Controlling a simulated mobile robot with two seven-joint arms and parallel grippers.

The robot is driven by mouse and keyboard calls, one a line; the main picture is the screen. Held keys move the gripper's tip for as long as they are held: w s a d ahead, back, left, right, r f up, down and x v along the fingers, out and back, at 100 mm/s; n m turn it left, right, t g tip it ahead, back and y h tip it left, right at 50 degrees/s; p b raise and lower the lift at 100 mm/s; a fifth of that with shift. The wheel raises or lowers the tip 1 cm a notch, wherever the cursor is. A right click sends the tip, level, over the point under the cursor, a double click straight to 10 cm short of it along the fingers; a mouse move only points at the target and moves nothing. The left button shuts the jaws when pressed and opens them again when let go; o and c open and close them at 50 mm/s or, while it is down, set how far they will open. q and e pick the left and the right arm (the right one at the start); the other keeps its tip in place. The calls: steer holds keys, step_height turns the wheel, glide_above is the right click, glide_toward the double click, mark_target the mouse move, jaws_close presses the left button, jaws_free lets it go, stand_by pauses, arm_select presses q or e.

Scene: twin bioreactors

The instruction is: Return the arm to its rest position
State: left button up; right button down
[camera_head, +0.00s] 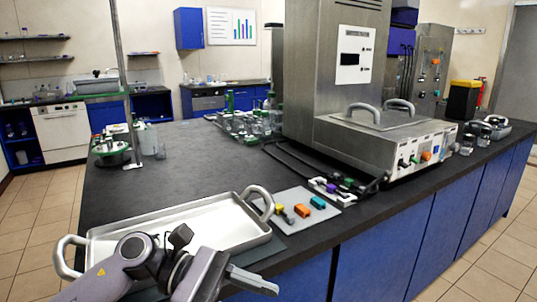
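My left gripper (256,284) is at the bottom edge, in front of the metal tray and near the bench's front edge. Its purple-grey arm comes in from the lower left and hides the tray's front left part. One light grey finger shows, pointing right; the rest of the gripper is cut off or hidden, so I cannot tell if it is open or shut. I see nothing held in it. My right gripper is not in view.
The tray (205,213) with two loop handles stands empty on the black bench (190,170). A grey mat (302,221) with small coloured pieces lies beside it. A large steel bioreactor unit (385,140) stands behind at right. Glassware (243,122) stands at the back.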

arm_select(q)
steer(key=w+a+f+m+t+y+p, duration=0.1)
steer(key=w+a+f+m+t+p, duration=0.2)
steer(key=m+t, duration=1.1)
steer(key=w+a+f+m+t+y, duration=0.15)
steer(key=a+m+t, duration=0.4)
steer(key=m, duration=1.35)
steer(key=s+a+f+n+g+y+p, duration=0.1)
steer(key=s+a+f+n+y, duration=0.3)
steer(key=s+f+n, duration=0.4)
steer(key=s+a+f+n+g+y+p, duration=0.1)
steer(key=s+a+f+n+g+y, duration=0.3)
steer(key=s+f+n, duration=0.4)
step_height(320, 180, down, 5)
steer(key=a+n+y, duration=0.1)
steer(key=n+y, duration=0.1)
steer(key=n, duration=0.1)
steer(key=shift+a, duration=0.3)
